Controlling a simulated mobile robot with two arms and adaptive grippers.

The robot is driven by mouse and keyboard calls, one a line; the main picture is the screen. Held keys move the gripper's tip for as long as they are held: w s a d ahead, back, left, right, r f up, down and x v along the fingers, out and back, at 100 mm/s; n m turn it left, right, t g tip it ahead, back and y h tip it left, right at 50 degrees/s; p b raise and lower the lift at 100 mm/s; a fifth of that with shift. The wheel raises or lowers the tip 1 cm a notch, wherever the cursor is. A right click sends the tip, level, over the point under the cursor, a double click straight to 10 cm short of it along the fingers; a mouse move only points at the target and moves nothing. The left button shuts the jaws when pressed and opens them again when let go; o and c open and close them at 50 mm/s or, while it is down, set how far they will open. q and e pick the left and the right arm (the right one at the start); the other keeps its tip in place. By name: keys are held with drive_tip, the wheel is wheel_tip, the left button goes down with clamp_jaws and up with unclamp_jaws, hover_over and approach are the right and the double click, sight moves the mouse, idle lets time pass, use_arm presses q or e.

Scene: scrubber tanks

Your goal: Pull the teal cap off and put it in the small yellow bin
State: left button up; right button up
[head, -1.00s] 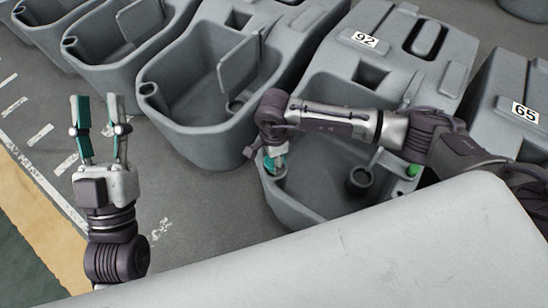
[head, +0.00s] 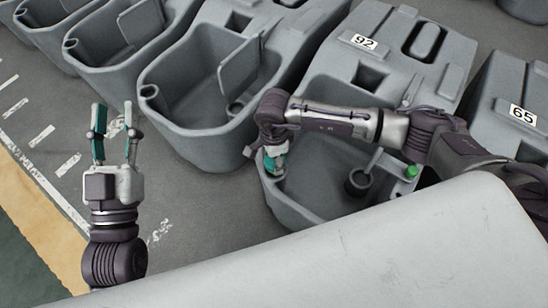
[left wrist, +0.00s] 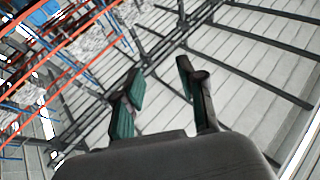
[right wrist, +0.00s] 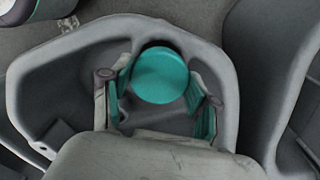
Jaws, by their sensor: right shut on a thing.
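The teal cap (right wrist: 160,75) is a round disc between the fingers of my right gripper (right wrist: 160,95) in the right wrist view. My right gripper is shut on it, at the near left corner of the tank marked 92 (head: 320,85). In the head view the right gripper (head: 274,160) points down there and largely hides the cap. Whether the cap still sits on its neck cannot be told. My left gripper (head: 114,140) is open, empty and raised over the floor at the left; its open fingers also show in the left wrist view (left wrist: 160,90). I see no small yellow bin.
More grey tanks stand in a row to the left, the nearest (head: 190,90) close to my right gripper. A tank marked 65 (head: 510,130) is at the right. A green knob (head: 411,171) sits on tank 92's rim. A pale grey surface (head: 330,250) fills the foreground.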

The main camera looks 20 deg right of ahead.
drive_tip(key=shift+r+p, duration=0.45)
drive_tip(key=shift+r, duration=0.2)
drive_tip(key=shift+r+p, duration=0.4)
drive_tip(key=shift+r, duration=0.15)
drive_tip(key=shift+r+p, duration=0.45)
drive_tip(key=shift+r, duration=0.2)
use_arm(q)
wheel_tip(320, 180, down, 14)
drive_tip(key=a+g+y, duration=0.2)
drive_tip(key=g+y, duration=0.1)
drive_tip(key=g, duration=0.6)
drive_tip(key=shift+s+a+n+p, duration=0.15)
drive_tip(key=shift+s+n+p, duration=0.15)
drive_tip(key=shift+s+p, duration=0.1)
use_arm(e)
drive_tip(key=shift+r, duration=0.55)
use_arm(q)
drive_tip(key=shift+r, duration=0.1)
use_arm(e)
drive_tip(key=shift+r, duration=0.1)
